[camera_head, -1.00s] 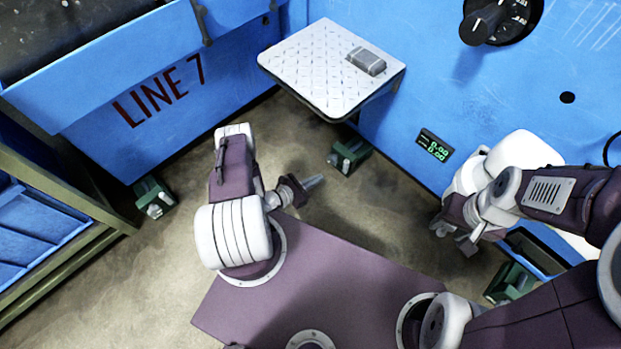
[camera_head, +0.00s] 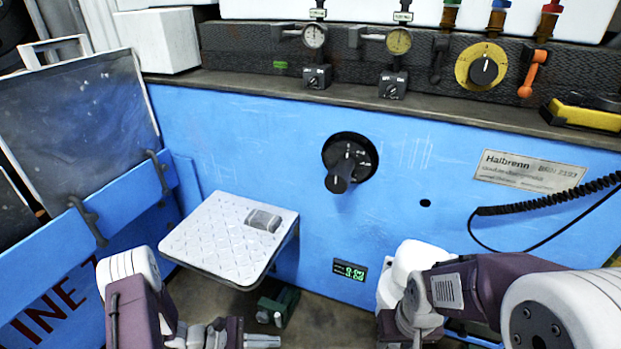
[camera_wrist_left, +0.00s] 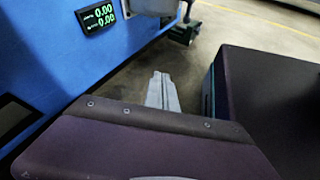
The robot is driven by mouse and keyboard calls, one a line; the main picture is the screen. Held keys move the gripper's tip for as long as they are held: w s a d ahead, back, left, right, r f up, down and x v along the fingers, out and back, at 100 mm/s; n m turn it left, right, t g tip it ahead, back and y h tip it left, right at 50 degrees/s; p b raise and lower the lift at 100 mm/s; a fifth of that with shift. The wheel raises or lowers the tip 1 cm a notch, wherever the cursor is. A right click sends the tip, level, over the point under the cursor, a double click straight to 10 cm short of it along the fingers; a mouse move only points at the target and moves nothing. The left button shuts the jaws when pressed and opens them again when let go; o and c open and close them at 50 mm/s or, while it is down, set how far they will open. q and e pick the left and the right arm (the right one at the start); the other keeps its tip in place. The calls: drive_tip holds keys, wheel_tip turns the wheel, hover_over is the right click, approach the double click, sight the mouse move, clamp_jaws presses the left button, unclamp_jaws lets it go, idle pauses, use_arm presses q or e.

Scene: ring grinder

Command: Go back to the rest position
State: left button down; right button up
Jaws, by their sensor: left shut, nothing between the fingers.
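My left gripper (camera_head: 262,341) shows at the bottom edge of the head view, low in front of the blue machine and below the shelf. Its fingers are together with nothing between them. In the left wrist view the closed grey fingers (camera_wrist_left: 162,92) point out over the bare floor. My left arm (camera_head: 135,300) is folded at the lower left of the head view. My right arm (camera_head: 480,285) comes in from the right, with its wrist (camera_head: 415,310) hanging down in front of the machine. The right fingers are cut off by the bottom edge.
A black knob (camera_head: 342,175), a green readout (camera_head: 350,270) and a coiled black cable (camera_head: 550,200) are on the machine front.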

use_arm(q)
drive_tip(key=s+a+r+m+g+y+p, duration=0.2)
drive_tip(key=s+r+m+y, duration=0.25)
drive_tip(key=r+m, duration=0.3)
drive_tip(key=s+a+r+m+g+y+p, duration=0.2)
drive_tip(key=s+r+m+g+y, duration=0.15)
drive_tip(key=r+m+y, duration=0.35)
wheel_tip(320, 180, up, 45)
drive_tip(key=a+m+t+p, duration=0.2)
drive_tip(key=m+t+p, duration=0.1)
drive_tip(key=p, duration=3.5)
drive_tip(key=shift+w+a+m+t+y+p, duration=0.15)
drive_tip(key=shift+w+m+t+y+p, duration=0.2)
drive_tip(key=shift+w+t+p, duration=0.1)
use_arm(e)
wheel_tip(320, 180, up, 44)
drive_tip(key=shift+f, duration=0.15)
